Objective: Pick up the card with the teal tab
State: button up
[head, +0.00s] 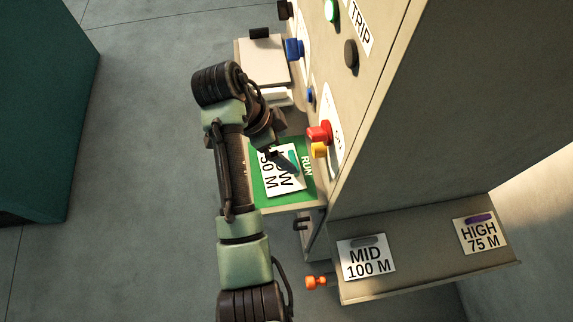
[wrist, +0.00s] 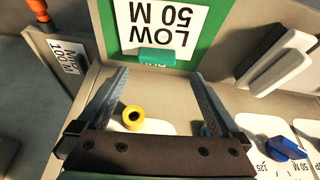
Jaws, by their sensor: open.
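The card with the teal tab (head: 285,183) is white, reads LOW 50 M, and lies on a green panel marked RUN (head: 260,191) in the head view. In the wrist view the same card (wrist: 178,17) is at the top, with its raised teal tab (wrist: 157,56) toward my gripper. My gripper (wrist: 159,73) is open, its two fingers spread either side of the tab's line, with nothing between the tips. In the head view my arm and a finger hide part of the card. I cannot tell whether the fingers touch anything.
A lower shelf holds the MID 100 M card (head: 366,261) with a grey tab and the HIGH 75 M card (head: 481,236) with a purple tab. The cabinet face beside the card carries a red knob (head: 319,133), a yellow knob (wrist: 133,117) and a blue knob (wrist: 285,148).

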aim_at(292, 161)
jog(key=shift+s+p+x, duration=0.15)
jog(key=shift+p+x, duration=0.4)
jog(key=shift+x, duration=0.9)
jog(key=shift+s+p+x, duration=0.15)
jog(key=shift+p+x, duration=0.4)
jog(key=shift+x, duration=0.85)
jog(key=shift+a, duration=0.1)
jog(key=c, duration=1.3)
jog(key=shift+a+r+b, duration=0.1)
jog(key=shift+a+b, duration=0.05)
jog(key=shift+b, duration=0.3)
notch_tip(292, 161, up, 7)
jog(key=b, duration=0.3)
jog(key=s+a, duration=0.1)
jog(key=a, duration=0.5)
jog(key=s+a, duration=0.1)
jog(key=a, duration=0.6)
jog(key=s+a, duration=0.2)
jog(key=a, duration=0.4)
jog(key=shift+a+f+p, duration=0.2)
jog(key=shift+p, duration=0.15)
